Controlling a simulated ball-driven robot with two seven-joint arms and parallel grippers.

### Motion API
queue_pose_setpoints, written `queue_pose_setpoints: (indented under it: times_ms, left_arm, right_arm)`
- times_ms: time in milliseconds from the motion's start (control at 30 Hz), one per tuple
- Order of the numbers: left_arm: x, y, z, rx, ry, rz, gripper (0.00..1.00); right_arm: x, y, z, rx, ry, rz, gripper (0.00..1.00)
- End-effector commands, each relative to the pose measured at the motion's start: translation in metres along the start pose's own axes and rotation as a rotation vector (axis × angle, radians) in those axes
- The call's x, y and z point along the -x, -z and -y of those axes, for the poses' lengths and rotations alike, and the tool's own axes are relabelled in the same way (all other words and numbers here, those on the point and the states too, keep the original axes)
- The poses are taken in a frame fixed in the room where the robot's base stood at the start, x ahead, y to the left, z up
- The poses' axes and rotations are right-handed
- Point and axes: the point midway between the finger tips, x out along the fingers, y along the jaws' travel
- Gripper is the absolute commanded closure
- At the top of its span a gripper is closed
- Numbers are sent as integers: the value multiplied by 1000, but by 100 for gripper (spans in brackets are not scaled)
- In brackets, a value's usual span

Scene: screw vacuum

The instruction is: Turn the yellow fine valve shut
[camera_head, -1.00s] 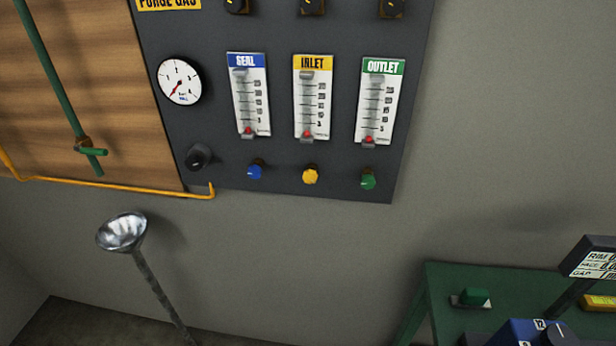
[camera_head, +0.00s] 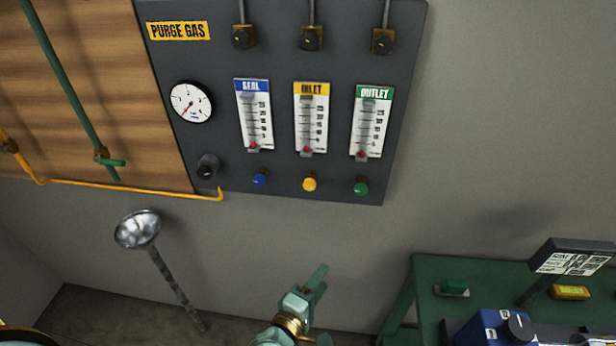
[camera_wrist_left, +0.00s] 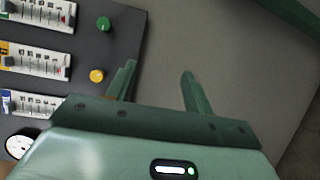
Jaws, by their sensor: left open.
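The yellow fine valve (camera_head: 309,184) is a small round knob under the INLET flow tube on the dark purge gas panel. It also shows in the left wrist view (camera_wrist_left: 97,76), left of my fingers. A blue knob (camera_head: 260,180) and a green knob (camera_head: 361,189) sit on either side of it. My left gripper (camera_head: 318,300) is open and empty, below the panel and apart from the yellow knob. In the left wrist view its two fingers (camera_wrist_left: 158,85) are spread, with grey wall behind them. My right gripper is not in view.
The panel (camera_head: 400,110) carries a round gauge (camera_head: 191,103) and a black knob (camera_head: 208,166). A green table (camera_head: 430,290) with instruments is at lower right. Bare wall lies between them.

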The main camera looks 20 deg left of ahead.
Motion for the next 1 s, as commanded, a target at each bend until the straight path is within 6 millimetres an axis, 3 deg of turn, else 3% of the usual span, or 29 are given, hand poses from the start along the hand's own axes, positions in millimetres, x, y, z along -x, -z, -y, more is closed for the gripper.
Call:
queue_pose_setpoints:
  times_ms: [33,100,200,300,433,567,1000]
  left_arm:
    - [-3,-1,-62,330,-124,-48,48]
    - [1,9,-111,852,-260,-114,48]
    - [8,28,-125,1336,-366,-193,48]
    - [11,40,-117,1533,-415,-245,48]
    - [6,44,-119,1584,-433,-239,48]
    - [-12,53,-122,1581,-434,-238,48]
    - [-109,97,-133,1575,-433,-238,48]
  right_arm:
    - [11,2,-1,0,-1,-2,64]
    - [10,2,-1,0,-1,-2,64]
    - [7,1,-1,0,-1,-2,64]
    - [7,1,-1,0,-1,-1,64]
    - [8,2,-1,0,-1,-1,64]
    - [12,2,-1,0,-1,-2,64]
    - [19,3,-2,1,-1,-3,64]
